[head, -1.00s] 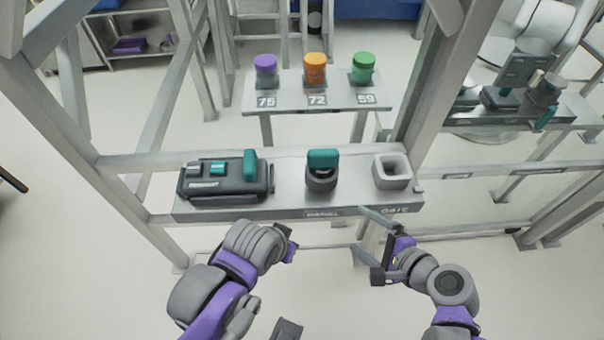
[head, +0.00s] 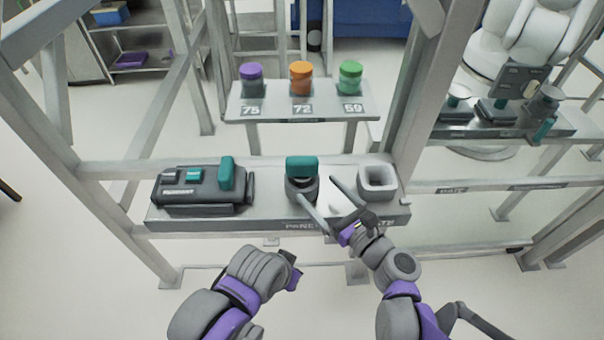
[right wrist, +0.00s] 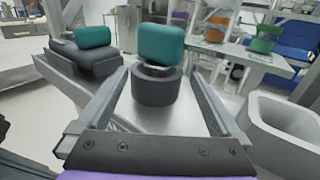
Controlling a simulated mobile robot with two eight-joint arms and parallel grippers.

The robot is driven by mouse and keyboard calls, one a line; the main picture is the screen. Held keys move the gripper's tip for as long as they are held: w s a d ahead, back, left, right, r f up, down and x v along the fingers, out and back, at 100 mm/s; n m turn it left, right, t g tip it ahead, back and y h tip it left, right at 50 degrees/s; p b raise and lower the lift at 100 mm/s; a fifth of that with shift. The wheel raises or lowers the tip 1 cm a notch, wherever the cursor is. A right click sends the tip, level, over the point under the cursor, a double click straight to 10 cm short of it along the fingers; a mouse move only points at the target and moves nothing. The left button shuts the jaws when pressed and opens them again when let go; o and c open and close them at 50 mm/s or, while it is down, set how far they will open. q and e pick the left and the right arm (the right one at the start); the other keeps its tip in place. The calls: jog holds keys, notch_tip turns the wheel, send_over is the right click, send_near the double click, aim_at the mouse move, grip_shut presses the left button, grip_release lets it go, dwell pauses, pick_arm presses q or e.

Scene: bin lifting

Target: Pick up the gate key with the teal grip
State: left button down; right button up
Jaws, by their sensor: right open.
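The key with the teal grip (head: 302,166) stands upright in a dark round holder (head: 303,188) at the middle of the grey shelf. In the right wrist view the teal grip (right wrist: 161,44) stands above the holder (right wrist: 157,88), between and beyond my fingers. My right gripper (head: 318,192) is open and empty, just in front and to the right of the holder. My left arm's end (head: 291,270) hangs low in front of the shelf; its fingers cannot be made out.
A black case (head: 200,192) with another upright teal block (head: 227,173) sits at left on the shelf. A grey square socket (head: 377,182) stands at right, close to my right gripper. Lidded jars (head: 301,78) stand on a rear shelf. Frame posts flank the shelf.

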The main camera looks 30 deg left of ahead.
aim_at(308, 180)
jog(key=x, duration=0.4)
jog(key=shift+a, duration=0.45)
jog(key=c, duration=1.6)
